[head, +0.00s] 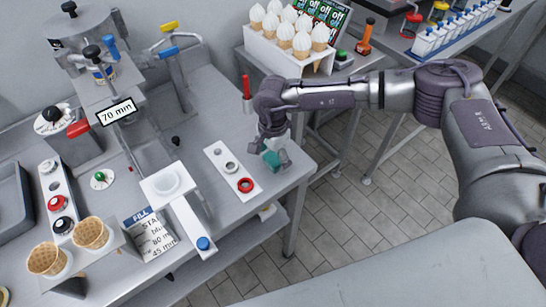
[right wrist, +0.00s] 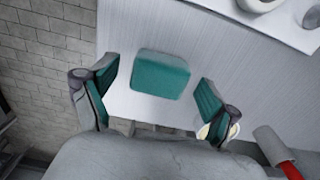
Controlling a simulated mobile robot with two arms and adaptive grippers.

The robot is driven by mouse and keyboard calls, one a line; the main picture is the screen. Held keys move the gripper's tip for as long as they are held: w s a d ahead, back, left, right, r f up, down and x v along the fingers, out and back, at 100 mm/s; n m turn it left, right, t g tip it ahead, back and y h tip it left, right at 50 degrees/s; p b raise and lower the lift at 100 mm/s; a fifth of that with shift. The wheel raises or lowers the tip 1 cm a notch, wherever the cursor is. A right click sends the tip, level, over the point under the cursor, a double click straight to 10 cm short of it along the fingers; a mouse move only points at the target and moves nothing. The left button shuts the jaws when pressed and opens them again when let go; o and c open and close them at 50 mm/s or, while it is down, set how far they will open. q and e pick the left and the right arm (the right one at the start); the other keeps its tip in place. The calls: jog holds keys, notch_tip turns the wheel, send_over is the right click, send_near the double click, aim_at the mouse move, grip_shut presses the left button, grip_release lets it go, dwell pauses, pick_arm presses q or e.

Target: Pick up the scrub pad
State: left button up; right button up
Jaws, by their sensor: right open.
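The scrub pad is a teal block with rounded corners. In the right wrist view the scrub pad (right wrist: 160,75) lies on the grey table top near its edge, between and slightly beyond my fingertips, with a gap on each side. My right gripper (right wrist: 158,88) is open and empty, with teal-lined fingers. In the head view the right gripper (head: 273,150) is low over the right edge of the table, pointing down. A teal patch there is partly covered by the fingers, and I cannot tell how much of it is the pad. My left gripper is not in view.
A white plate with rings (head: 231,171) lies left of the gripper. A red-handled tool (head: 246,90) stands behind it. A rack of ice cream cones (head: 290,45) is on the table behind. A filling machine (head: 110,90) fills the left. Tiled floor lies right of the edge.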

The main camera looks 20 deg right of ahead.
aim_at(273, 157)
jog(key=shift+f, duration=0.3)
jog(key=c, duration=1)
jog(key=shift+r, duration=0.1)
jog(key=shift+r+b, duration=0.35)
jog(key=shift+r, duration=0.2)
notch_tip(273, 157, up, 3)
jog(key=shift+f+b, duration=0.1)
jog(key=shift+b, duration=0.5)
jog(key=s+r+b, duration=0.1)
jog(key=s+r, duration=0.1)
jog(key=s, duration=0.2)
jog(key=s+d+r+b, duration=0.1)
jog(key=s+r, duration=0.1)
jog(key=s, duration=0.1)
jog(key=s+d+r, duration=0.1)
jog(key=s+r, duration=0.2)
jog(key=s, duration=0.1)
jog(key=shift+s+b, duration=0.3)
jog(key=shift+b, duration=0.1)
